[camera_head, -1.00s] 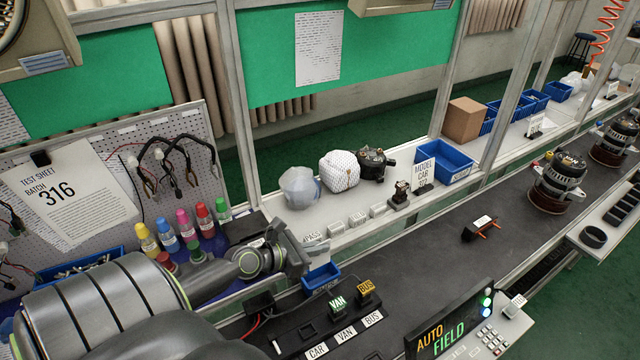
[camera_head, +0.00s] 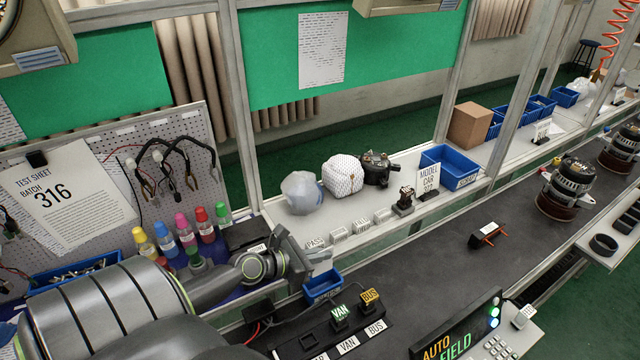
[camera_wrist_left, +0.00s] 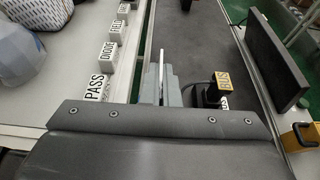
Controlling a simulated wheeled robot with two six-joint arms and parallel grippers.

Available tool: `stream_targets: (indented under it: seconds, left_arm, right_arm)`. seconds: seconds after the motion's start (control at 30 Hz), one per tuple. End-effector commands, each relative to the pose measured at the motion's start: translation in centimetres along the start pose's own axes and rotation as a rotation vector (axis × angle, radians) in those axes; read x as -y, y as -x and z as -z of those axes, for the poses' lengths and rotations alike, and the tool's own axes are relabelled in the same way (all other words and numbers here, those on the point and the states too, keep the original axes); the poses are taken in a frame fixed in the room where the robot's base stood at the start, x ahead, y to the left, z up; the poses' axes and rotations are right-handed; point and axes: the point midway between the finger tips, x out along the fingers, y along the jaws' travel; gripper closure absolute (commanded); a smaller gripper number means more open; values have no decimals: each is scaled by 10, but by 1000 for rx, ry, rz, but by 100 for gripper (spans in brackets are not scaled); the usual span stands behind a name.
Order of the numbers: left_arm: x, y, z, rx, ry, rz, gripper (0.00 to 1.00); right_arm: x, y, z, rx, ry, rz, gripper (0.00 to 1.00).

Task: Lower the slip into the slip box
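My left gripper (camera_head: 298,262) comes in from the left, above the near edge of the pale shelf. It is shut on a thin pale slip (camera_head: 319,254), which sticks out past the fingertips. In the left wrist view the slip (camera_wrist_left: 161,70) shows nearly edge-on as a narrow white strip between the grey fingers. The slip box (camera_head: 322,288) is a small open blue bin just below the slip. The slip appears above the box, with its lower edge close to the rim; I cannot tell whether it is inside. My right gripper is not in view.
Labelled blocks such as PASS (camera_wrist_left: 97,87) stand in a row on the shelf. Colored bottles (camera_head: 182,232) stand behind my left arm. The dark conveyor (camera_head: 440,265) runs beyond.

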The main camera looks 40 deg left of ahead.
Motion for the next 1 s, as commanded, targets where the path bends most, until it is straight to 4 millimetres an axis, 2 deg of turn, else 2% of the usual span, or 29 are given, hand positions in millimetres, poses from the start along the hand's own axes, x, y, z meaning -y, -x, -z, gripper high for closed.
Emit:
stream_targets:
  seconds: [0.03,0.3,1.0]
  left_arm:
    - [0,-3,9,0,1,0,100]
    - [0,-9,24,1,0,0,100]
    - [0,-10,26,0,0,0,100]
  right_arm:
    - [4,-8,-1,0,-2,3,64]
    - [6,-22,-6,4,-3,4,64]
    - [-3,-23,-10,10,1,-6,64]
